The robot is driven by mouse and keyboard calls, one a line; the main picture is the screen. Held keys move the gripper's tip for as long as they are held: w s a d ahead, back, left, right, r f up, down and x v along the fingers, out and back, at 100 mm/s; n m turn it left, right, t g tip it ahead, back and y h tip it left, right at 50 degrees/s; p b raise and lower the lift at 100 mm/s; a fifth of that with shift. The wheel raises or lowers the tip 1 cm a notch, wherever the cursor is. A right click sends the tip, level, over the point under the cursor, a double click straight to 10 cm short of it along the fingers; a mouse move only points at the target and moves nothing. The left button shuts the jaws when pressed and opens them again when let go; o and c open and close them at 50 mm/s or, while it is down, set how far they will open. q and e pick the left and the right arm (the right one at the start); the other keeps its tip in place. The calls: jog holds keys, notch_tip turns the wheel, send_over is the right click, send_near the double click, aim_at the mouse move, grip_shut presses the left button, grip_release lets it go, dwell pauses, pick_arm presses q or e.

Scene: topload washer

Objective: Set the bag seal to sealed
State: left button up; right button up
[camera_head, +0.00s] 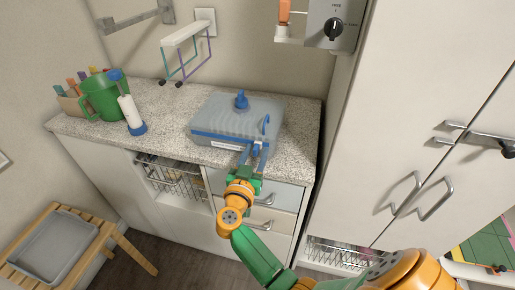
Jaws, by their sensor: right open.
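The bag (238,112) is a translucent grey-blue box-like pack lying on the speckled counter. It has a blue knob (241,99) on top, a blue band along its front edge and a blue loop-like part (265,124) at its right front corner. Which of these is the seal, and how it is set, I cannot tell. My right gripper (253,157) is open at the front right edge of the bag, its fingers just below the blue loop. Whether the fingers touch the bag is unclear. My left gripper is not in view.
A green jug (103,97) and a white bottle with a blue base (131,112) stand on the counter's left part. A wire basket (172,176) and drawers sit below the counter. A tall white cabinet (430,110) stands close on the right. A stool with a grey tray (48,252) is lower left.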

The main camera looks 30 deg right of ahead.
jog(key=shift+a, duration=0.1)
jog(key=shift+s+a+r, duration=0.15)
jog(key=shift+a+r, duration=0.1)
jog(key=shift+r, duration=0.05)
jog(key=shift+s+a+r, duration=0.15)
jog(key=shift+s+a, duration=0.05)
jog(key=shift+s, duration=0.05)
jog(key=shift+c, duration=0.8)
jog(key=shift+s, duration=0.1)
jog(key=c, duration=0.4)
grip_shut()
